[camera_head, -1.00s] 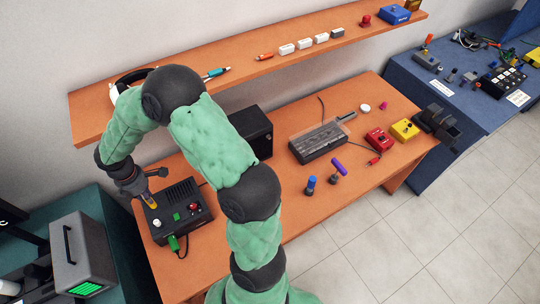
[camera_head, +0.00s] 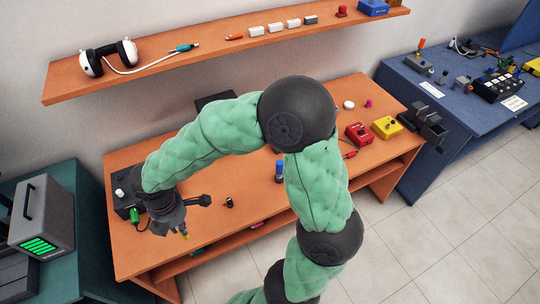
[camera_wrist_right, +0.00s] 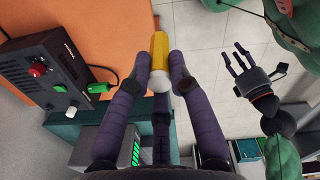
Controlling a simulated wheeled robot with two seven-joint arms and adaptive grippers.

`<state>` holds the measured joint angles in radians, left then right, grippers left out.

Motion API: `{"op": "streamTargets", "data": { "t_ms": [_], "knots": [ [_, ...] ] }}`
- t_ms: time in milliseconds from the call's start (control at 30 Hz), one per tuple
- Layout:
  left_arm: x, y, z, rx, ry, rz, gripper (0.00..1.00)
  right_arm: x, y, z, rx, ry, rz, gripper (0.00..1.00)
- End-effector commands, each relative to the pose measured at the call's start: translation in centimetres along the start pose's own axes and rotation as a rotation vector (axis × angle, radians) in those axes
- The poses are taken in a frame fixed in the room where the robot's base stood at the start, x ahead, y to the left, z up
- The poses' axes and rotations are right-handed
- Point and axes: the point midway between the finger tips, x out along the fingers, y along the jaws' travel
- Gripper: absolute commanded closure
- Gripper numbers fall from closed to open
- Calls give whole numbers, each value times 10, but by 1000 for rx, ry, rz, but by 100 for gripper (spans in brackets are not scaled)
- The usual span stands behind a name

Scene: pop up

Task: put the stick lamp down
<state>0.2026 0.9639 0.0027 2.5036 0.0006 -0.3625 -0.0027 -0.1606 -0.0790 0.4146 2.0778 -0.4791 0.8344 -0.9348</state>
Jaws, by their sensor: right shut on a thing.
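The stick lamp is a yellow rod with a white end (camera_wrist_right: 158,62). It sits between the dark fingers of my right gripper (camera_wrist_right: 155,75) in the right wrist view. Whether the lamp touches anything cannot be told. My left gripper (camera_wrist_right: 242,68) shows in the right wrist view with spread fingers, open and empty, above the floor.
A black box with knobs (camera_wrist_right: 45,70) stands left of my right gripper, partly hidden in the head view. A small black piece (camera_head: 229,203) and a blue-topped piece (camera_head: 279,170) stand on the table. A grey case (camera_head: 40,225) is at far left. The shelf (camera_head: 210,60) runs behind.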

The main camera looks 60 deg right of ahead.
Motion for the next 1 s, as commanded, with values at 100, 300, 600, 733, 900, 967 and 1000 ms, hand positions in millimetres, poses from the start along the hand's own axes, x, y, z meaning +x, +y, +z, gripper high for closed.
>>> {"op": "streamTargets", "data": {
  "t_ms": [100, 300, 600, 733, 900, 967, 1000],
  "knots": [
    [0, 0, -1, 0, 1, 0, 60, 0, -1, -1, -3, 0, 1, 100],
    [4, -2, -1, 0, 2, 0, 60, 6, 6, 7, 0, -1, -2, 100],
    [22, -8, -1, 0, 1, 0, 60, 36, 50, 49, 3, -1, -2, 100],
    [30, -11, -2, 0, 1, 0, 60, 51, 67, 67, 1, -1, -4, 100],
    [40, -14, -2, 0, 1, 0, 60, 78, 83, 82, 0, -1, -3, 100],
    [43, -15, -2, 0, 1, 0, 60, 84, 87, 86, -2, -1, -2, 100],
    [44, -16, -2, 0, 1, 0, 60, 87, 89, 88, -2, -1, -2, 100]
  ]
}}
